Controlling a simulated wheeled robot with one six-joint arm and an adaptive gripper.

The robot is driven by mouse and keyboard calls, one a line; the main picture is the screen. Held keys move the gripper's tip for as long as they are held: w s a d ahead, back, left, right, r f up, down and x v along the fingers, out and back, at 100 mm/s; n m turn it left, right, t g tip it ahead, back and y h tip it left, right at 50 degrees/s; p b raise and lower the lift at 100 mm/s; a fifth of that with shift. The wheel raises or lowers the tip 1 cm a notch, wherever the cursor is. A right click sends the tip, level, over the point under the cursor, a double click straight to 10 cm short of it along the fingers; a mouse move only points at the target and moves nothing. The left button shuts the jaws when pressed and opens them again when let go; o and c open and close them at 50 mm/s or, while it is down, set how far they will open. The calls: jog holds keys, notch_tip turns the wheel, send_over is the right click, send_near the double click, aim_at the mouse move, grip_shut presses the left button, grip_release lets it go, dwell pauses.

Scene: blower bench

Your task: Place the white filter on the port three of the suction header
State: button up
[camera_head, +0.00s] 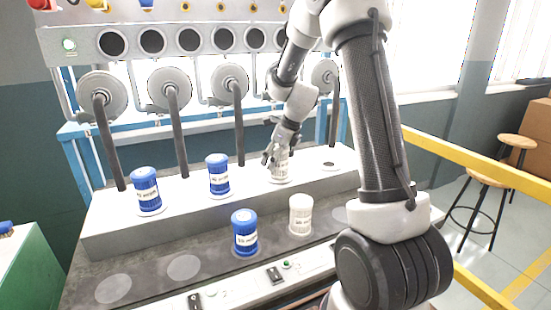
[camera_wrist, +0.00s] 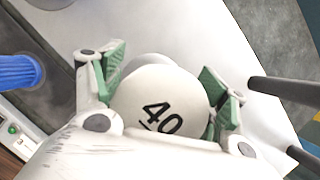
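One white filter (camera_head: 281,172) stands upright at the third place from the left on the white suction header (camera_head: 118,235). It appears to sit on port three, but its lower edge is too small to judge the seating. My gripper (camera_head: 275,156) is at its upper part. In the wrist view, the filter's round white top (camera_wrist: 150,90), marked 40, lies between the green pads of my gripper (camera_wrist: 164,82). Both pads adjoin its sides, and the gripper appears shut on it. A second white filter (camera_head: 301,215) stands on the grey front shelf.
Two blue filters stand on the header at the left (camera_head: 146,192) and second place (camera_head: 218,176). Another blue filter (camera_head: 244,234) is on the front shelf. The fourth port (camera_head: 328,164) is bare. Dark vertical pipes (camera_head: 239,125) rise behind the ports. A yellow rail (camera_head: 470,168) runs at right.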

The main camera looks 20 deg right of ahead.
aim_at(287, 148)
jog(key=shift+o, duration=0.3)
jog(key=v, duration=1.2)
jog(key=shift+a, duration=0.1)
jog(key=s+a+r+n, duration=0.1)
jog(key=s+r+n, duration=0.1)
jog(key=s+n, duration=0.35)
jog(key=s+a+r+n+h, duration=0.1)
jog(key=s+r+n, duration=0.2)
jog(key=s+n, duration=0.25)
jog(key=s+a+r+n, duration=0.1)
jog(key=s+r+n, duration=0.1)
jog(key=s+n, duration=0.3)
jog(key=s+f+n+h, duration=0.1)
jog(key=s+f+n, duration=0.1)
jog(key=s+n, duration=1.1)
jog(key=shift+s+f+h, duration=0.15)
jog(key=shift+s+h, duration=0.15)
jog(key=shift+s, duration=0.55)
